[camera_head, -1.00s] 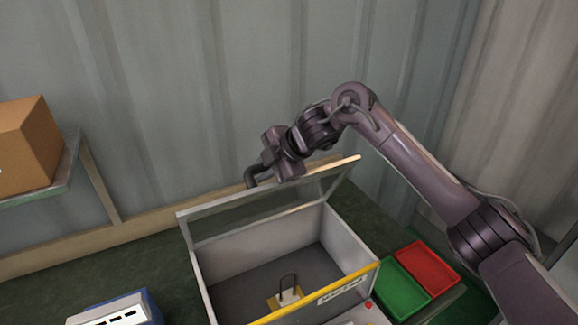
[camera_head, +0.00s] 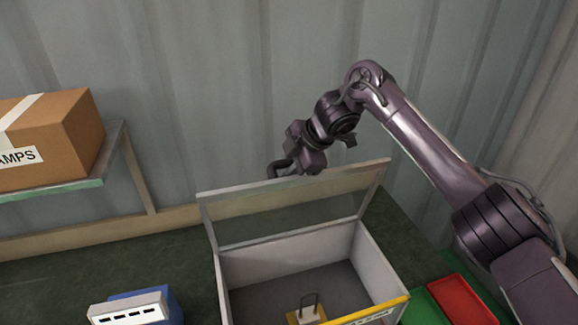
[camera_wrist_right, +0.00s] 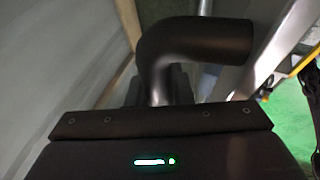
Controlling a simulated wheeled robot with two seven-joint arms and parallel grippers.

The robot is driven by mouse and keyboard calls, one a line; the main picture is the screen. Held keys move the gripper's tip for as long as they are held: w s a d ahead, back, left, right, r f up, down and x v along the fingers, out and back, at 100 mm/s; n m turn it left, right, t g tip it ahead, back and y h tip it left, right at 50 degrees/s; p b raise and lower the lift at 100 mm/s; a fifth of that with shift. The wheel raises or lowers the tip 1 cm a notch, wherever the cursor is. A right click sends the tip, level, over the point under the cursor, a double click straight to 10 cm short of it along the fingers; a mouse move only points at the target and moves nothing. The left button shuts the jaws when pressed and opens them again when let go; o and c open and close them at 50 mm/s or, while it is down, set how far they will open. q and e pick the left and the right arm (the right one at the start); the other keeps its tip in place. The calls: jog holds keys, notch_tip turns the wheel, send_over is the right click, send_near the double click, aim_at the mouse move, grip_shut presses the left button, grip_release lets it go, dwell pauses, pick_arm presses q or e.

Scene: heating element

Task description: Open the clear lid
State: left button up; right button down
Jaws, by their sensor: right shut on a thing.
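The clear lid (camera_head: 290,212) is a see-through panel in a light grey frame. It stands raised at the back of an open grey box (camera_head: 380,262), roughly upright. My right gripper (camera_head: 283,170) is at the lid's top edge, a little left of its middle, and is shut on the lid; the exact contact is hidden. In the right wrist view a dark curved finger (camera_wrist_right: 195,45) shows close to the lid's grey frame (camera_wrist_right: 275,45). My left gripper is not in view.
Inside the box sits a small yellow-based part with a loop (camera_head: 307,312). A green tray (camera_head: 424,308) and a red tray (camera_head: 462,300) lie to the right. A blue-and-white device (camera_head: 135,308) stands left. A cardboard box (camera_head: 60,140) sits on a shelf; a corrugated wall is behind.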

jog(key=c, duration=1.5)
grip_release()
jog(key=shift+d+f, duration=0.1)
jog(key=shift+f, duration=0.2)
jog(key=shift+o, duration=1)
jog(key=shift+w, duration=0.1)
jog(key=shift+r, duration=0.1)
jog(key=b+v, duration=0.1)
jog(key=v, duration=0.6)
jog(key=shift+r, duration=0.25)
